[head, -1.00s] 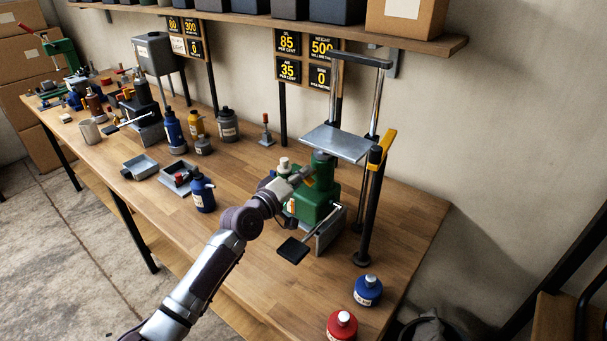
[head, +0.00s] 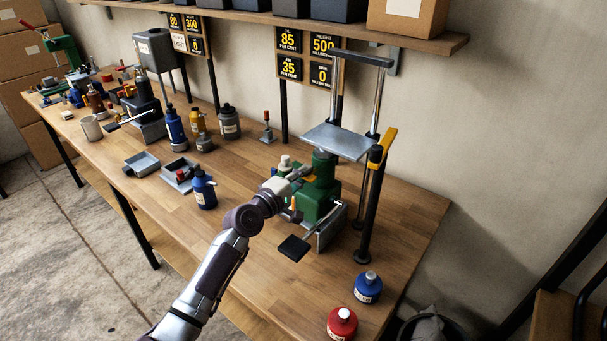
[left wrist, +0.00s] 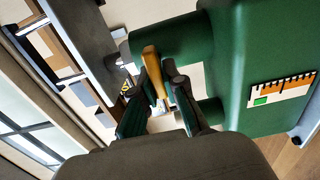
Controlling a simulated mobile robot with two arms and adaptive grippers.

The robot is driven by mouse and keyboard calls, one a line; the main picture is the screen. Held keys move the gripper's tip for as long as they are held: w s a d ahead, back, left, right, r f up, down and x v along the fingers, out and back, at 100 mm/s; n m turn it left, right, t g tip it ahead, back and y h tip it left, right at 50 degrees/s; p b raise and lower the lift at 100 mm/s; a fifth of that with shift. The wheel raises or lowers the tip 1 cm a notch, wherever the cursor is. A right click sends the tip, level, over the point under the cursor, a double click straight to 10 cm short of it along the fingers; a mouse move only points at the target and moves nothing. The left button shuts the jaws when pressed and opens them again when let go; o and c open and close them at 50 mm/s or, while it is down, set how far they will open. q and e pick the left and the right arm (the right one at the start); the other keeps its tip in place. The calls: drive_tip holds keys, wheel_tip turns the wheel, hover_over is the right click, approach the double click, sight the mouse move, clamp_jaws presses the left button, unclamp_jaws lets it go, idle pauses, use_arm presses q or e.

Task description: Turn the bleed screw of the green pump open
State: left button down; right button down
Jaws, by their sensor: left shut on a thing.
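The green pump (head: 321,194) stands on the right part of the wooden bench, under a grey plate, and its green body also fills much of the left wrist view (left wrist: 239,55). The bleed screw shows as a small brass-orange lever (left wrist: 152,63) in the left wrist view, beside the green body. My left gripper (left wrist: 160,82) is shut on the lever, with its dark fingers on either side. In the head view my left gripper (head: 302,175) is against the pump's upper left side, and the screw is small there. My right gripper is out of view.
A pedal lever (head: 294,247) juts out in front of the pump. A black post (head: 370,210) with a yellow top stands to its right. Blue (head: 368,288) and red (head: 341,323) bottles stand near the front edge. Trays (head: 180,175) and several bottles are farther left.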

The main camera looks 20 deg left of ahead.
use_arm(q)
drive_tip(key=c, duration=1.2)
unclamp_jaws()
drive_tip(key=v, duration=1.2)
